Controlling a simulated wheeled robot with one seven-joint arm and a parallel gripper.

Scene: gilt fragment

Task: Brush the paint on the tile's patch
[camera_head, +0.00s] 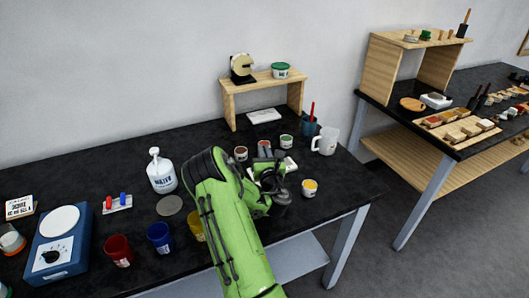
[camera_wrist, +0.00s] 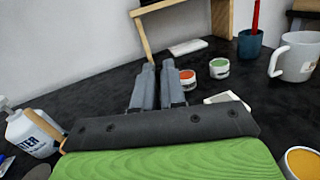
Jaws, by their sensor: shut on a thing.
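My gripper (camera_head: 271,155) reaches over the table, its two grey fingers close together in the wrist view (camera_wrist: 152,88). A tan handle (camera_wrist: 45,127) sticks out at the left of the gripper's body and looks like part of the held brush. The brush's bristle end is hidden. A white, flat, tile-like piece (camera_head: 288,164) lies just right of the gripper, partly covered; it also shows in the wrist view (camera_wrist: 224,97). I cannot make out a patch on it. Paint jars stand around: red (camera_wrist: 187,78), green (camera_wrist: 219,67) and yellow (camera_head: 309,187).
A white jug (camera_head: 326,141) and a blue cup (camera_head: 309,127) with a red handle stand at right. A wooden shelf (camera_head: 263,82) stands at the back. A water bottle (camera_head: 161,172), blue device (camera_head: 60,245) and coloured cups are left. A second table (camera_head: 450,145) is beyond.

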